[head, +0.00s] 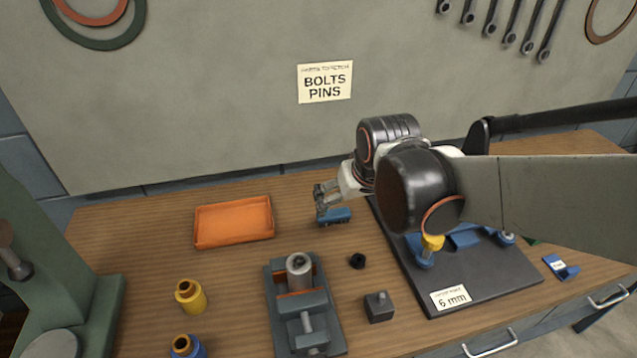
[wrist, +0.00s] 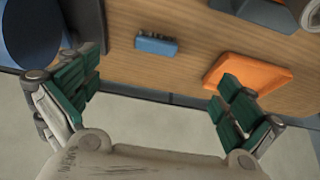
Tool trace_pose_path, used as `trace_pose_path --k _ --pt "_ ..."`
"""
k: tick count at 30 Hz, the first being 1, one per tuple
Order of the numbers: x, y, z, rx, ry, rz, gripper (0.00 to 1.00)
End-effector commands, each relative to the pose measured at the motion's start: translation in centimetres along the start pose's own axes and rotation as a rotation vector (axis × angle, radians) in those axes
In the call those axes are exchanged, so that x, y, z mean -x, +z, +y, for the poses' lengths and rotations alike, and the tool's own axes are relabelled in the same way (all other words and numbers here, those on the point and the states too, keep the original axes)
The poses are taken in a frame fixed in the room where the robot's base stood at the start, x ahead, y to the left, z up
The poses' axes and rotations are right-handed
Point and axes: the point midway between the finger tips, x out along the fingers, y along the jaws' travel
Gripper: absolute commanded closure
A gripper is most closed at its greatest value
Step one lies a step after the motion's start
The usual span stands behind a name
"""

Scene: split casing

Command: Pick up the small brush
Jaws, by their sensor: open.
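The small brush (head: 337,217) has a blue back with a dark row of bristles. It lies on the wooden bench, right of the orange tray, and also shows in the wrist view (wrist: 156,45). My gripper (head: 322,198) is at the brush's left end in the head view, seemingly above it; the exact gap is hard to tell. In the wrist view my gripper (wrist: 155,85) has its green-padded fingers spread wide and nothing between them. The brush appears beyond the fingertips there, apart from both.
An orange tray (head: 234,222) stands left of the brush. A dark mat (head: 470,285) with blue parts lies to the right. A grey vise (head: 304,310), a black ring (head: 357,261) and a dark block (head: 379,307) are nearer the front. The wall is behind.

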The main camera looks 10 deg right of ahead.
Motion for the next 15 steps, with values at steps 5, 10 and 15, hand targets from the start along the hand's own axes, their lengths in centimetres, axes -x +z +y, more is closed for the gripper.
trace_pose_path --k 5,10,15 --pt "-1.9 -2.9 -0.1 0.000 0.000 -0.036 0.00" --pt "-4.0 -4.3 -0.1 0.000 0.000 -0.065 0.00" --pt "-5.5 -4.9 -0.2 0.000 0.001 -0.083 0.00"
